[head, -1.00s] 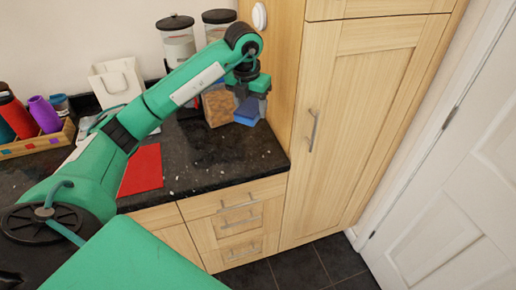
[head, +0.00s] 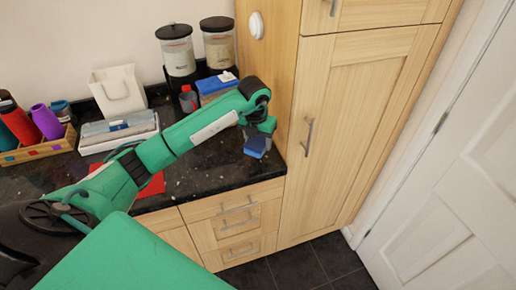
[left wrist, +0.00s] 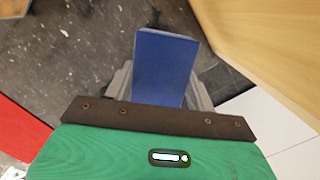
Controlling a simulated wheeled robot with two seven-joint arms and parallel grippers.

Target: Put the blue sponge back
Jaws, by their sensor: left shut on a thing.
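The blue sponge (head: 255,147) is held by my left gripper (head: 262,130) above the dark granite counter, near its front right corner beside the tall wooden cabinet. In the left wrist view the sponge (left wrist: 165,65) stands up between the two grey fingers of the left gripper (left wrist: 160,85), which are shut on it. A gap shows between the sponge and the counter, though how high is hard to tell. My right gripper is not in view.
The tall cabinet (head: 350,120) bounds the right side. Behind my arm stand a blue-topped box (head: 213,86), a small grey cup (head: 188,101) and lidded jars (head: 178,55). A white tray (head: 90,148), a red mat (head: 153,187) and a bottle crate (head: 45,150) lie left.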

